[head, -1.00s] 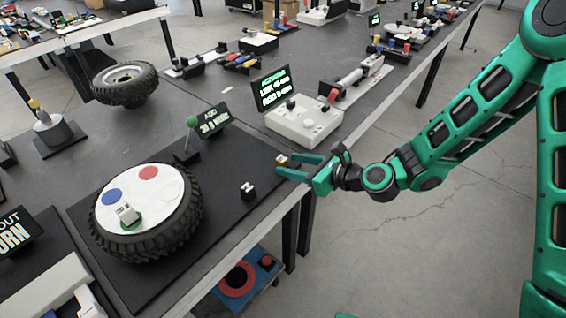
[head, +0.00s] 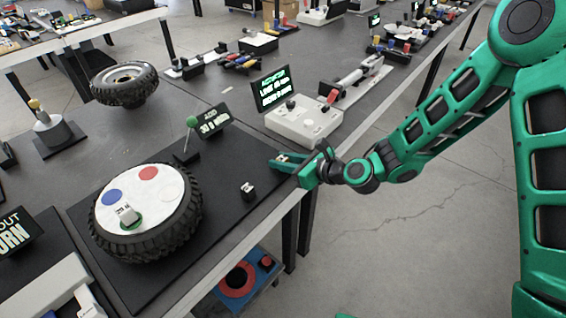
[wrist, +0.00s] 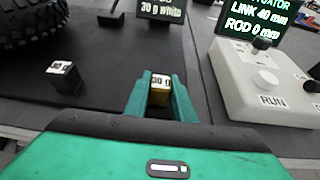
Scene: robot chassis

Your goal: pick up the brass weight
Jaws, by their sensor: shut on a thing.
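In the head view my gripper (head: 283,162) is low at the right edge of the black mat (head: 232,222), and the fingers mostly hide the weight there. I cannot tell whether the weight touches the mat.
A dark weight with a white top (head: 248,190) stands on the mat to the left. A tyre with a white disc (head: 160,185) bears another weight (head: 126,213). A knobbed lever (head: 192,123) and sign (head: 214,121) stand behind. A white control box (head: 305,122) is close behind my gripper.

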